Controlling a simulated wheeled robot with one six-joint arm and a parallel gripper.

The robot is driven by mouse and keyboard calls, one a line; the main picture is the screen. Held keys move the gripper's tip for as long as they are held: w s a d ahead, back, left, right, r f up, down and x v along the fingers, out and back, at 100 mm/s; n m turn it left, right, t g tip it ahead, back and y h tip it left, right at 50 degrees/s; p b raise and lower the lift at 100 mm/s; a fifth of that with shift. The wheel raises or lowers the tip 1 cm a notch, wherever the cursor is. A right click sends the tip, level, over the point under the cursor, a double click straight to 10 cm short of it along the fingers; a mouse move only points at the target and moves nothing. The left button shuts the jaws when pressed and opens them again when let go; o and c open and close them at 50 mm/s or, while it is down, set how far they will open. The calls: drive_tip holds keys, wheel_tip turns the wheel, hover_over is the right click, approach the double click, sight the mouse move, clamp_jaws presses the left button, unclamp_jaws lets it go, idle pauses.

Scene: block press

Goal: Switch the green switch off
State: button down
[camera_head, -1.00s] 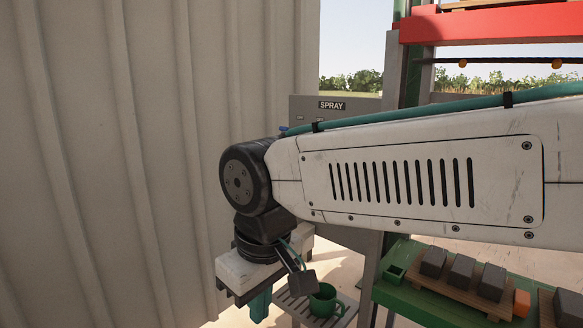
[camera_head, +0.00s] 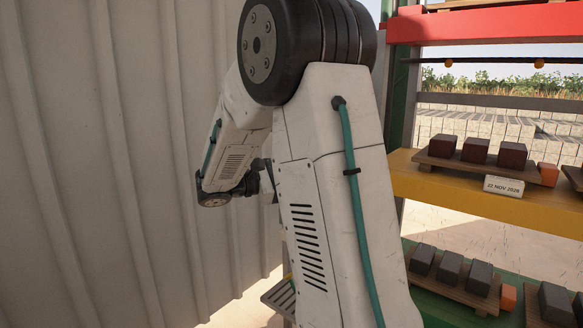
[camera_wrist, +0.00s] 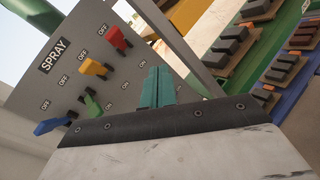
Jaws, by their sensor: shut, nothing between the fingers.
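In the wrist view the grey SPRAY panel (camera_wrist: 75,75) carries a row of coloured levers with OFF and ON labels. The green switch (camera_wrist: 92,106) sits between the blue and yellow ones, and its lever lies towards its ON label. My gripper (camera_wrist: 158,72) is shut and empty, its teal fingers side by side. In the picture it is to the right of the green switch, apart from it. In the head view my arm hides the panel's switches and my gripper.
Other levers sit close by: blue (camera_wrist: 52,126), yellow (camera_wrist: 95,69) and red (camera_wrist: 118,39). In the head view a yellow shelf (camera_head: 440,188) with dark blocks stands at the right. A corrugated wall (camera_head: 100,150) fills the left.

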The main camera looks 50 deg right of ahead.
drive_tip(key=w+d+f+n+t+h, duration=0.4)
drive_tip(key=w+d+f+n+h, duration=0.1)
drive_tip(key=w, duration=0.3)
drive_tip(key=w+d+f+n+t+h, duration=0.4)
drive_tip(key=w+d+f+n+h, duration=0.1)
drive_tip(key=w, duration=0.3)
drive_tip(key=shift+w+d+f+n+t+h, duration=0.15)
drive_tip(key=shift+d+f+n+t+h, duration=0.2)
drive_tip(key=shift+d+f+n, duration=0.4)
drive_tip(key=shift+w+a+r, duration=0.1)
drive_tip(key=shift+a+r, duration=0.1)
drive_tip(key=shift+r, duration=0.1)
